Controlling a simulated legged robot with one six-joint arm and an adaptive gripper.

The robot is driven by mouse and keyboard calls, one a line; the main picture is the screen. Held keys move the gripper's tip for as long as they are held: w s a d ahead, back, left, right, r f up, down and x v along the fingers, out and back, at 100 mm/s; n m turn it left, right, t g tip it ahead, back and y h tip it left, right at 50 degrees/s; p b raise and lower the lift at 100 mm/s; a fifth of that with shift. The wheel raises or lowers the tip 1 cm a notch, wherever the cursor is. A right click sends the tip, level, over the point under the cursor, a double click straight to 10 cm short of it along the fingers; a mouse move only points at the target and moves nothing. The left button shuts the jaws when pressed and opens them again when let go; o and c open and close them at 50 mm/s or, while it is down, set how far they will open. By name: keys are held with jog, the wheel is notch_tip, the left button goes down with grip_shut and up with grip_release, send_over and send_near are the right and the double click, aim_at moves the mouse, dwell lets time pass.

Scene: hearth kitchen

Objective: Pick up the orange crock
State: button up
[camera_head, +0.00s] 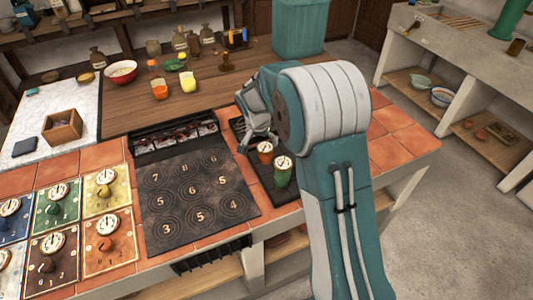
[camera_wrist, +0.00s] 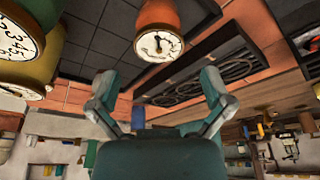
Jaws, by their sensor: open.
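The orange crock (camera_head: 265,158) has a white dial face on top and stands on a dark tray (camera_head: 258,178) right of the numbered hob. My gripper (camera_head: 257,143) is open and close to it, partly blocking it in the head view. In the wrist view the orange crock (camera_wrist: 158,15) is at the top centre, beyond and between my spread, empty fingers (camera_wrist: 157,88). A green crock (camera_head: 283,178) with a similar dial stands just in front of the orange one. It also shows at the left edge of the wrist view (camera_wrist: 50,68).
The black numbered hob (camera_head: 197,195) lies left of the crocks. Panels with dials and knobs (camera_head: 110,241) fill the left front. A red bowl (camera_head: 121,72), bottles and two coloured cups stand on the wooden counter behind. A teal bin (camera_head: 298,30) stands at the back.

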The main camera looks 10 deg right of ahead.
aim_at(265, 147)
jog(key=x, duration=0.2)
jog(key=shift+a+f, duration=0.25)
jog(key=shift+f, duration=0.05)
jog(key=x, duration=0.4)
jog(key=shift+w+d+f, duration=0.1)
jog(key=shift+d+f, duration=0.1)
jog(key=shift+d, duration=0.2)
jog(key=shift+a, duration=0.15)
jog(key=c, duration=1.2)
